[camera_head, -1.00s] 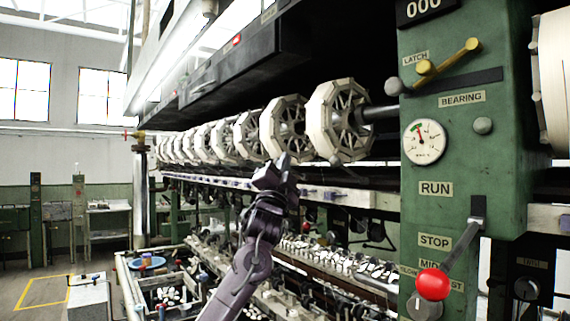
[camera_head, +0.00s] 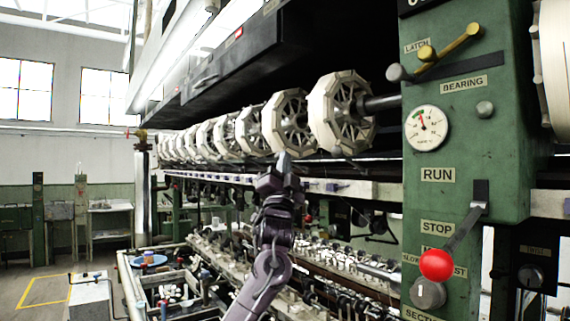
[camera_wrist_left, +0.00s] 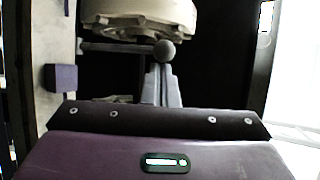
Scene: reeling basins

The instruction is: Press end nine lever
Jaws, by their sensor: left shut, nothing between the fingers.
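My left gripper (camera_head: 282,160) is shut and empty, raised in front of the long row of pale reels (camera_head: 341,112), just below them. In the left wrist view its closed grey fingers (camera_wrist_left: 162,84) point at a small dark ball knob (camera_wrist_left: 163,49) under a pale reel (camera_wrist_left: 140,14). The fingertips look very near the knob; I cannot tell whether they touch. I cannot make out a number nine on any lever. A lever with a red ball (camera_head: 436,265) hangs on the green panel beside the RUN and STOP labels. My right gripper is not in view.
The green panel (camera_head: 465,110) stands at right with a gauge (camera_head: 426,128) and a brass latch lever (camera_head: 450,47). A pale rail (camera_head: 345,187) with purple blocks runs below the reels. Basins (camera_head: 165,283) lie at lower left. Open floor (camera_head: 40,285) is at far left.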

